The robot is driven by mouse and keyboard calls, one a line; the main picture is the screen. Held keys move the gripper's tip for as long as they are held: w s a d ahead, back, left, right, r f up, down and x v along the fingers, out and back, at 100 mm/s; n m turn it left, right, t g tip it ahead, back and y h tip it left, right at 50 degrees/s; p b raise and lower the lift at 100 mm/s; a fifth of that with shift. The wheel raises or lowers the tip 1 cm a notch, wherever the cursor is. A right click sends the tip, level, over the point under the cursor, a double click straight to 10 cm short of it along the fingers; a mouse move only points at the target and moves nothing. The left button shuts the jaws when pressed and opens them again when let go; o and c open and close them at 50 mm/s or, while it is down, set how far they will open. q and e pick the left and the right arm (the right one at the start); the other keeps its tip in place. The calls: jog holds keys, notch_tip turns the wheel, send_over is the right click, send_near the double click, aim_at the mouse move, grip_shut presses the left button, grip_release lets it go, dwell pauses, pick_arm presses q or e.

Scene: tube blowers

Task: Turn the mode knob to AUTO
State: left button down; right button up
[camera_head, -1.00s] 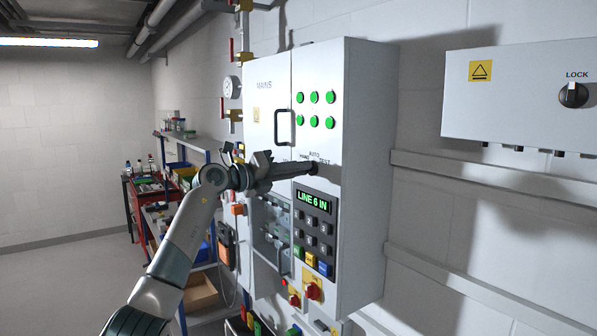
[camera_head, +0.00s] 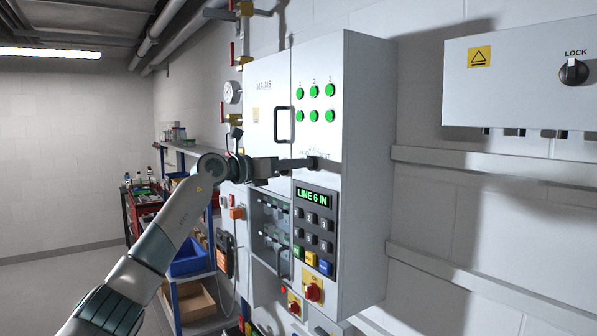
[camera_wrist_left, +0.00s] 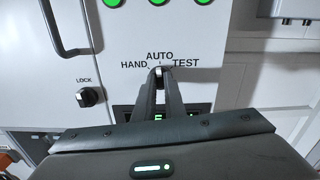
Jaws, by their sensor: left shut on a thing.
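The mode knob (camera_wrist_left: 158,71) sits on the grey cabinet's front panel, with HAND, AUTO and TEST printed around it. In the left wrist view its light pointer stands between my fingertips and looks about upright, toward AUTO; the fingers hide most of the knob. My left gripper (camera_wrist_left: 158,82) is shut on the knob. In the head view the left gripper (camera_head: 310,163) reaches the panel from the left, covering the knob and most of the labels. The right gripper is not in view.
Above the knob are several green lamps (camera_head: 314,90) and a door handle (camera_head: 283,125). Below it is a keypad with a LINE 6 IN display (camera_head: 312,196). A LOCK knob (camera_wrist_left: 91,96) is left of the gripper. A wall box (camera_head: 520,80) hangs at right.

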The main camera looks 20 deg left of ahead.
pick_arm(q)
jog(key=shift+m, duration=0.6)
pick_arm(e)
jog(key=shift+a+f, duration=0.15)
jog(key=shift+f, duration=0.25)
pick_arm(q)
jog(key=c, duration=1.8)
grip_release()
jog(key=shift+b, duration=0.3)
